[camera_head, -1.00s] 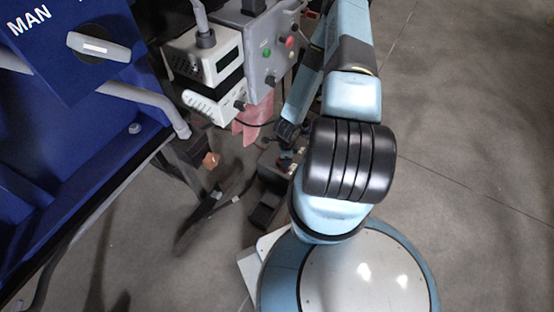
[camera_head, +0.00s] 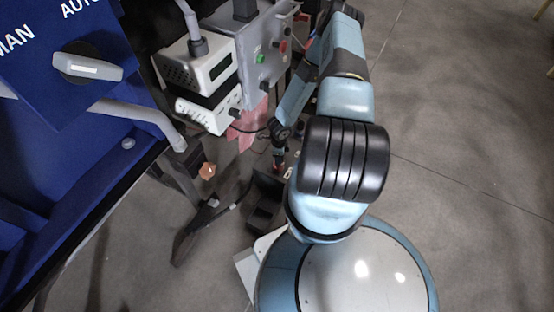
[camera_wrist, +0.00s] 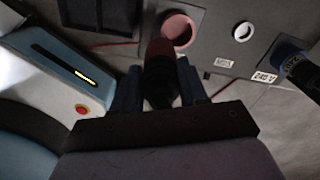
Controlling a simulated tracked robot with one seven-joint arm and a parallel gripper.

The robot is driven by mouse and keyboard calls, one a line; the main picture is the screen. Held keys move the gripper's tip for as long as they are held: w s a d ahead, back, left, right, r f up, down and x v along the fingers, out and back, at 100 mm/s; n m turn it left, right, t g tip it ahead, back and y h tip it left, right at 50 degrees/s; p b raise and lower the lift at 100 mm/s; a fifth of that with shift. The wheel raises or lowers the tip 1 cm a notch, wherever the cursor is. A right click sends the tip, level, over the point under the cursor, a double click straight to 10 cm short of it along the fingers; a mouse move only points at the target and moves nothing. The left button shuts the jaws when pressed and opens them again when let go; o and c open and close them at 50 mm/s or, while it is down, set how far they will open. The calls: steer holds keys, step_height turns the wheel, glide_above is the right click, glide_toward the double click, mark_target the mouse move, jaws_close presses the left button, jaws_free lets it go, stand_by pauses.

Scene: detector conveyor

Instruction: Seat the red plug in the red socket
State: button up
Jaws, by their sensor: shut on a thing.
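My gripper (camera_wrist: 158,88) is shut on the red plug (camera_wrist: 160,49) in the wrist view. The plug has a dark body between the fingers and a dull red front end pointing up in the picture. The red socket (camera_wrist: 179,31), a round reddish opening in a grey panel, lies just beyond and slightly right of the plug's front end. The plug's end overlaps the socket's lower left edge in the picture; I cannot tell whether they touch.
A grey control box (camera_head: 262,50), white instruments (camera_head: 208,66) and a blue cabinet (camera_head: 60,60) are on the left.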

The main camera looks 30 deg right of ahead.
steer(key=w+f, duration=0.1)
steer(key=f, duration=0.1)
steer(key=w+d+f, duration=0.1)
steer(key=w, duration=0.1)
steer(key=shift+f, duration=0.4)
steer(key=shift+w+f, duration=0.15)
steer(key=shift+f, duration=0.1)
steer(key=shift+c, duration=0.5)
steer(key=shift+s+f, duration=0.25)
steer(key=shift+f, duration=0.25)
steer(key=shift+s+f, duration=0.2)
steer(key=shift+f, duration=0.25)
jaws_close()
steer(key=shift+w+d+f, duration=0.1)
steer(key=shift+w+f, duration=0.1)
steer(key=shift+f, duration=0.25)
steer(key=shift+w+f, duration=0.15)
steer(key=shift+f, duration=0.3)
steer(key=shift+r, duration=0.2)
steer(key=o, duration=1.3)
jaws_free()
steer(key=shift+r, duration=0.15)
steer(key=shift+c, duration=0.2)
steer(key=shift+r, duration=0.15)
